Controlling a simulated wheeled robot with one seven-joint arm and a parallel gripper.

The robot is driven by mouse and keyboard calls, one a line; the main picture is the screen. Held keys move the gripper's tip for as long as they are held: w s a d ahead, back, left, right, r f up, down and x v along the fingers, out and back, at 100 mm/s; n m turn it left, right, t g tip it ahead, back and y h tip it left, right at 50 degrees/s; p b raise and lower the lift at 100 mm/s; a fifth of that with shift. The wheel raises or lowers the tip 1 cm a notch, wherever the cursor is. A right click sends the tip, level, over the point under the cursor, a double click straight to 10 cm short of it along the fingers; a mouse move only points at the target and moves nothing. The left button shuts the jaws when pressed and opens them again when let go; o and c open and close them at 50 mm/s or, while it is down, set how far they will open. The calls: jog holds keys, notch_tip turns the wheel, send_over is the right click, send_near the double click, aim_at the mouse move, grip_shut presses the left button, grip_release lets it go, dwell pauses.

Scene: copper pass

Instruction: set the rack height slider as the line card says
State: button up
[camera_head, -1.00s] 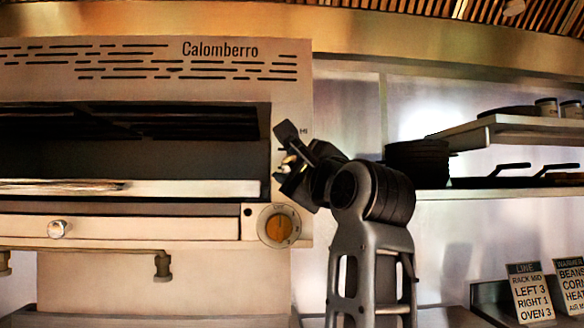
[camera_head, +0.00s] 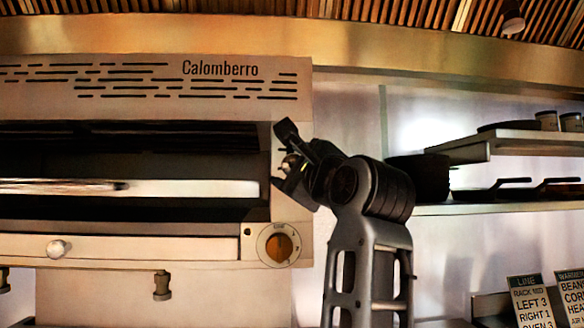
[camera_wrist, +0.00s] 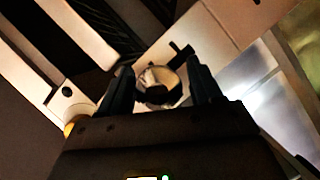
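The broiler oven (camera_head: 150,75) stands at the left, with its rack control at the right edge of its front panel. My gripper (camera_head: 284,160) is at that panel, above the orange dial. A pale rounded slider knob (camera_head: 290,163) shows between its fingers. In the wrist view the knob (camera_wrist: 160,78) fills the gap between the two dark fingers (camera_wrist: 160,90); the exact contact is hard to see. The gripper covers the slot and scale there. The line card (camera_head: 530,303) at the lower right reads RACK MID, LEFT 3, RIGHT 1, OVEN 3.
The orange dial (camera_head: 279,247) sits just below my gripper. A drawer knob (camera_head: 57,248) is at the lower left. Shelves (camera_head: 510,140) with dark pans are at the right. A second card (camera_head: 572,297) stands beside the line card.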

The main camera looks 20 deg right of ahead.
jog(key=b+v, duration=0.1)
jog(key=v, duration=0.6)
jog(key=shift+s+b, duration=0.35)
jog(key=shift+s, duration=0.05)
jog(key=shift+f, duration=0.15)
notch_tip(320, 180, down, 18)
jog(key=s+n+g, duration=0.1)
jog(key=n, duration=0.6)
jog(key=s+d+f+n+g, duration=0.1)
jog(key=s+f+n, duration=0.3)
jog(key=f, duration=0.5)
jog(key=s+d+f+n+g, duration=0.1)
jog(key=s+f+n, duration=0.2)
jog(key=s+f, duration=0.4)
jog(key=s+f+n+g, duration=0.1)
jog(key=s+f+n, duration=0.5)
jog(key=s+f, duration=0.65)
jog(key=s+a+n+g, duration=0.1)
jog(key=s+n, duration=0.3)
jog(key=s, duration=1.4)
jog(key=shift+s+a+g, duration=0.2)
jog(key=shift+a+g, duration=0.1)
jog(key=shift+a, duration=0.4)
